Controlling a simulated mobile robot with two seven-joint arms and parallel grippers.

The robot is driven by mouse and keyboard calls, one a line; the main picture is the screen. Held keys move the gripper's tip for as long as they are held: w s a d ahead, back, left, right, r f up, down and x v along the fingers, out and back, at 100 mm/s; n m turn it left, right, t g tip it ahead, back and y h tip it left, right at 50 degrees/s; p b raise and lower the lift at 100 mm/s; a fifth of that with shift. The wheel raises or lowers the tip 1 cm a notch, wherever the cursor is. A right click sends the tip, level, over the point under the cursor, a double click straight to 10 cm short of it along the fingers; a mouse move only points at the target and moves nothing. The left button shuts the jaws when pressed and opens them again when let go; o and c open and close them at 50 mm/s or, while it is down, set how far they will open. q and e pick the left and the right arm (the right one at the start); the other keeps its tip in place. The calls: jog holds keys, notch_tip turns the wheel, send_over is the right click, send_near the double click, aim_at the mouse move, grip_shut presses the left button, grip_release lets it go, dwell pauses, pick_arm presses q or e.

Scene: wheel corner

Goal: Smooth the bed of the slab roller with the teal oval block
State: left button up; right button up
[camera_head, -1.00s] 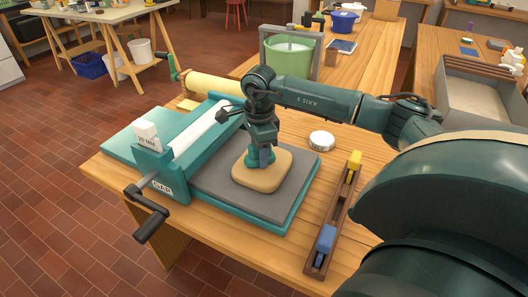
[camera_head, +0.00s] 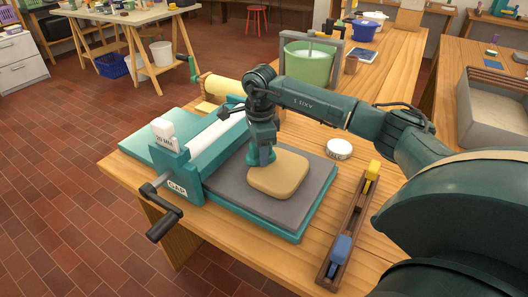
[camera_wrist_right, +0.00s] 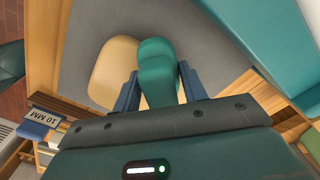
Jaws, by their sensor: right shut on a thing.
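The teal oval block (camera_head: 261,158) is held upright between the fingers of my right gripper (camera_head: 263,141). In the wrist view the block (camera_wrist_right: 157,68) sits between two dark blue fingers (camera_wrist_right: 158,86). The block is at the roller-side edge of a tan rounded clay slab (camera_head: 282,175), low over the grey bed (camera_head: 234,190) of the slab roller. I cannot tell whether its underside touches the bed or the clay. The white roller (camera_head: 214,138) lies to the left, in the teal frame (camera_head: 180,174). My left gripper is out of view.
A wooden rack (camera_head: 349,228) with yellow and blue pieces lies right of the roller. A round white tin (camera_head: 339,149) sits behind it. A white 20 MM block (camera_head: 163,130) stands on the frame, above a crank handle (camera_head: 164,226). A green bucket (camera_head: 308,62) stands behind.

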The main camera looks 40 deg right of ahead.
aim_at(306, 167)
jog(key=shift+d, duration=0.15)
jog(key=shift+w+d+f+b, duration=0.1)
jog(key=shift+w+d+b, duration=0.25)
jog(key=shift+d, duration=0.65)
jog(key=shift+w+d+b, duration=0.25)
jog(key=shift+w+d, duration=0.2)
jog(key=shift+d, duration=0.5)
jog(key=shift+s+d+p, duration=0.25)
jog(key=shift+s+d, duration=0.1)
jog(key=shift+s, duration=0.4)
jog(key=shift+s+d+p, duration=0.2)
jog(key=shift+s+d, duration=0.1)
jog(key=shift+s, duration=0.4)
jog(key=shift+s+d, duration=0.2)
jog(key=shift+s, duration=0.35)
jog(key=shift+s+d, duration=0.2)
jog(key=shift+s, duration=0.35)
jog(key=shift+s, duration=0.1)
jog(key=shift+s+d, duration=0.3)
jog(key=shift+s, duration=0.35)
jog(key=shift+s+d, duration=0.25)
jog(key=shift+s, duration=0.35)
jog(key=shift+s+d, duration=0.25)
jog(key=shift+s, duration=0.4)
jog(key=shift+s+d, duration=0.25)
jog(key=shift+s, duration=0.35)
